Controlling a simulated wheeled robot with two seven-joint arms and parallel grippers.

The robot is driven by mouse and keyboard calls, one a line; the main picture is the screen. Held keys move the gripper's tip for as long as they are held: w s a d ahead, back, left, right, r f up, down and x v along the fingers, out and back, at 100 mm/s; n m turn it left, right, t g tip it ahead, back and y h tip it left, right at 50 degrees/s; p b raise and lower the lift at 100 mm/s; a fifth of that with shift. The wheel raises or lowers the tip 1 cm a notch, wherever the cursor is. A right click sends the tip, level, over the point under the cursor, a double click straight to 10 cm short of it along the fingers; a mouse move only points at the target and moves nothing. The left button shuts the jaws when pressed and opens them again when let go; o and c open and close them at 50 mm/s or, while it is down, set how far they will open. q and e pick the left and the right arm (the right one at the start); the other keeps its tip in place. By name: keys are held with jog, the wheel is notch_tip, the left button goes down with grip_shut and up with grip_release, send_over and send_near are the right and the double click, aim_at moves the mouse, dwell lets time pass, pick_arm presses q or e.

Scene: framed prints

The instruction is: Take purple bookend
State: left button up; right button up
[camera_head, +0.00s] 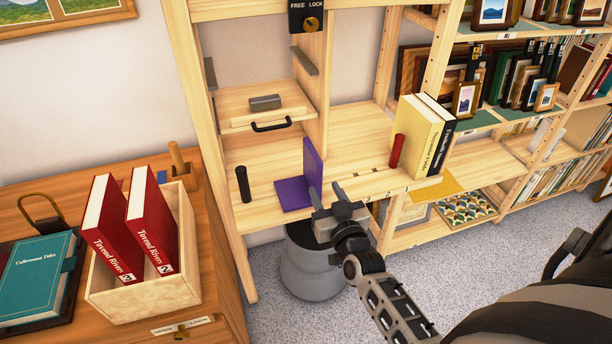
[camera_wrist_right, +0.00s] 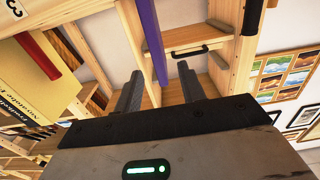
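The purple bookend (camera_head: 294,193) stands on the light wooden shelf, with a flat base and an upright plate. In the right wrist view, its upright plate (camera_wrist_right: 149,35) shows as a thin purple strip whose lower end runs between my fingers. My right gripper (camera_head: 328,198) is open, at the shelf's front edge just right of the plate; it also shows open in the wrist view (camera_wrist_right: 158,85). I cannot tell whether a finger touches the plate. My left gripper is not in view.
A dark upright cylinder (camera_head: 243,184) stands left of the bookend. A red cylinder (camera_head: 397,151) and yellow and black books (camera_head: 420,135) stand to the right. A drawer with a black handle (camera_head: 271,124) is above. A grey bin (camera_head: 308,268) sits below.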

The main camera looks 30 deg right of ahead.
aim_at(314, 167)
jog(key=b+x, duration=0.1)
jog(key=x, duration=0.2)
jog(key=shift+w+f, duration=0.1)
jog(key=shift+f, duration=0.05)
jog(key=shift+w+d, duration=0.15)
jog(key=shift+w, duration=0.35)
jog(key=b+x, duration=0.3)
jog(key=x, duration=0.1)
jog(key=shift+w+d+f, duration=0.1)
jog(key=shift+w+d, duration=0.05)
jog(key=shift+w+b, duration=0.3)
jog(key=shift+b, duration=0.05)
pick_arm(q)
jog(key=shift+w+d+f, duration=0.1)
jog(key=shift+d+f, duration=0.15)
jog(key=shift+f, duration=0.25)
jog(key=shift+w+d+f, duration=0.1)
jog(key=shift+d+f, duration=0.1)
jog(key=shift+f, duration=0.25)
pick_arm(e)
jog(key=shift+d, duration=0.1)
grip_shut()
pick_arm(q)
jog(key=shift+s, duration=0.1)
pick_arm(e)
jog(key=shift+w+r, duration=0.1)
jog(key=shift+r, duration=0.3)
